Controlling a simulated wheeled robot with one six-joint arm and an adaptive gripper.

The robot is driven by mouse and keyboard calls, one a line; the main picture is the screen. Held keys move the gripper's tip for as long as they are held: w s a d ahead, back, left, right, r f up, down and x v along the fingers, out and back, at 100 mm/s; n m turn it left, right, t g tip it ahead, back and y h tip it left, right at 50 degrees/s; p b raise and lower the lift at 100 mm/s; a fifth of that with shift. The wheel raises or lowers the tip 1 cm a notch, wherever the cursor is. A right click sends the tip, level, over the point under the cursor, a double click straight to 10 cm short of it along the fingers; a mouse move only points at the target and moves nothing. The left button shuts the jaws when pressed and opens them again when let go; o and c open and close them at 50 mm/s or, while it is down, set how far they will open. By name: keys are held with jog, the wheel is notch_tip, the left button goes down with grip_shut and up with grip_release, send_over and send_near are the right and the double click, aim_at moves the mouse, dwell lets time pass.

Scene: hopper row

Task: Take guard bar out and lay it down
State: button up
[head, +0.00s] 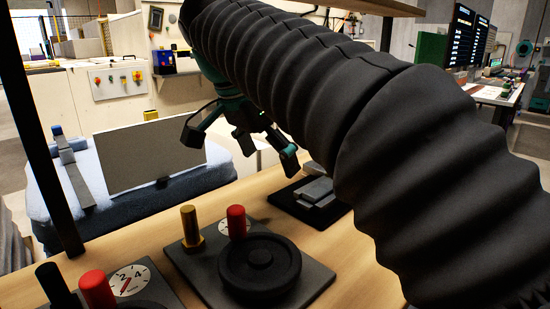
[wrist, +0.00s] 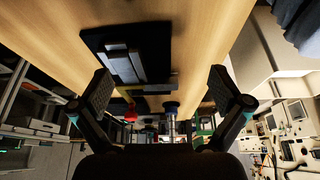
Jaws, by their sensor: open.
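My gripper (head: 241,150) hangs open and empty above the far side of the wooden table, its fingers spread. In the wrist view my gripper (wrist: 161,80) also shows both fingers wide apart with nothing between them. A black plate (head: 285,203) carrying a stepped grey metal piece (head: 318,190) lies on the table, partly hidden by my arm. In the wrist view the grey piece (wrist: 124,66) lies ahead of the fingers, apart from them. I cannot tell which one is the guard bar.
A black handwheel (head: 260,266) with yellow (head: 191,226) and red (head: 236,222) posts stands on the table. A second dial set is at the front left. A dark upright post (head: 45,130) rises at left.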

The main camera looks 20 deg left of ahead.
jog(key=w+d, duration=0.1)
jog(key=w, duration=0.2)
jog(key=w+d, duration=0.2)
jog(key=w, duration=0.2)
jog(key=w+d+p, duration=0.1)
jog(key=w+d, duration=0.1)
jog(key=w, duration=0.1)
jog(key=shift+w+d, duration=0.2)
jog(key=shift+w, duration=0.2)
jog(key=b+x, duration=0.1)
jog(key=x, duration=0.2)
jog(key=shift+f, duration=0.35)
jog(key=shift+w+f, duration=0.25)
jog(key=shift+f, duration=0.35)
jog(key=c, duration=1.4)
jog(key=shift+r, duration=0.1)
jog(key=shift+c, duration=0.2)
jog(key=shift+r, duration=0.25)
jog(key=shift+r+p, duration=0.55)
jog(key=shift+p, duration=0.15)
